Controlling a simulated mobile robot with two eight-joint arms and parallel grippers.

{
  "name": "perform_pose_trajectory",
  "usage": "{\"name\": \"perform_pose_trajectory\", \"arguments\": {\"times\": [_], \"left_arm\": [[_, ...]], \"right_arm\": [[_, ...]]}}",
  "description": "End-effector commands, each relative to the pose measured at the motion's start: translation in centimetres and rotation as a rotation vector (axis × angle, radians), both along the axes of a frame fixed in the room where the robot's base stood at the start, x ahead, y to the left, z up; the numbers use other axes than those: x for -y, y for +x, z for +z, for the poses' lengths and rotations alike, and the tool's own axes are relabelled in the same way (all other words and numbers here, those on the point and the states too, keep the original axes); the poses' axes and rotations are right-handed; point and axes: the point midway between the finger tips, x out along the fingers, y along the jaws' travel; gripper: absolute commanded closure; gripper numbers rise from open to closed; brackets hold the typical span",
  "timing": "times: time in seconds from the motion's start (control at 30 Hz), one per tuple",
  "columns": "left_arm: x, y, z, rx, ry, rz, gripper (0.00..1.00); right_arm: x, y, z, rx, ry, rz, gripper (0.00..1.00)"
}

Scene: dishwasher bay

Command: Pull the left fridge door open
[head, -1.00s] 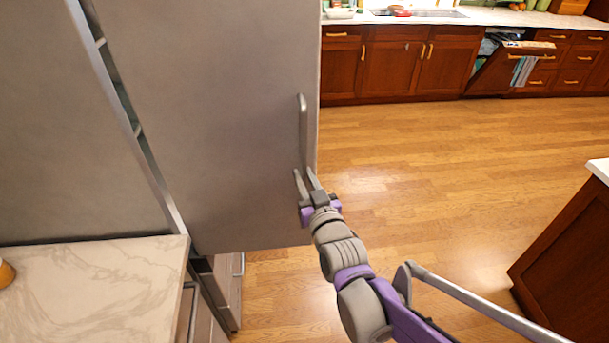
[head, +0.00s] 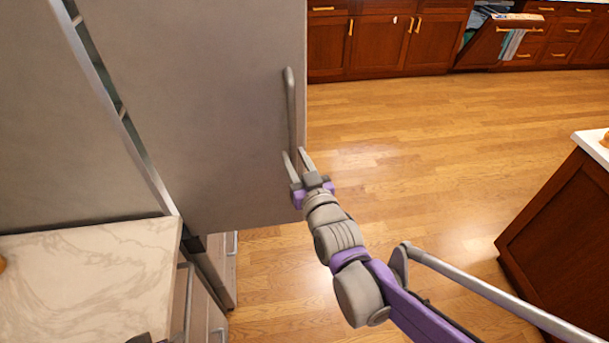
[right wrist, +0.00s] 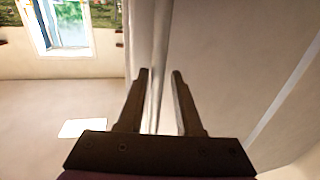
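The grey fridge door (head: 190,100) stands swung out, with a strip of fridge interior (head: 120,105) showing along its left side. Its vertical bar handle (head: 290,105) is near the door's right edge. My right gripper (head: 296,158) is at the lower end of this handle. In the right wrist view its two fingers (right wrist: 160,75) are apart, and the handle bar (right wrist: 158,45) runs between them with some gap. I cannot tell whether a finger touches it. My left gripper is not in view; only a small piece, likely of my left arm, shows at the bottom edge.
A marble-topped counter (head: 85,275) stands at lower left beside the fridge. A wooden island (head: 565,225) is at right. Red-brown cabinets (head: 385,45) and a partly open dishwasher (head: 495,42) line the back. The wood floor (head: 420,150) between is clear.

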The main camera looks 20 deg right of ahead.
Motion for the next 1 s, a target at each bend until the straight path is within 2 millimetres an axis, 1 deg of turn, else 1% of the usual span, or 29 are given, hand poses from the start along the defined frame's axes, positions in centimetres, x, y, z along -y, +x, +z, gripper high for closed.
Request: {"name": "perform_pose_trajectory", "arguments": {"times": [0.03,0.1,0.3,0.5,0.7,1.0], "left_arm": [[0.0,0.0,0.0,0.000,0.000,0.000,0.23],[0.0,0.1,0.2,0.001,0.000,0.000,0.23],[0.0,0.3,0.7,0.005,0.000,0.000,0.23],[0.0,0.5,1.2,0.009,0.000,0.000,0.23],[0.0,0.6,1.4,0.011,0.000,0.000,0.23],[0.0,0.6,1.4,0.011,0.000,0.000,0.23]], "right_arm": [[-0.1,-1.0,0.0,0.000,0.000,0.000,0.65],[-0.2,-2.2,0.0,0.000,0.000,0.001,0.65],[-0.4,-5.6,0.1,0.001,0.000,0.001,0.65],[-0.5,-7.8,0.1,0.001,0.000,0.001,0.65],[-0.6,-8.7,0.0,0.000,0.000,0.002,0.65],[-0.6,-8.8,0.0,0.000,0.000,0.002,0.65]]}}
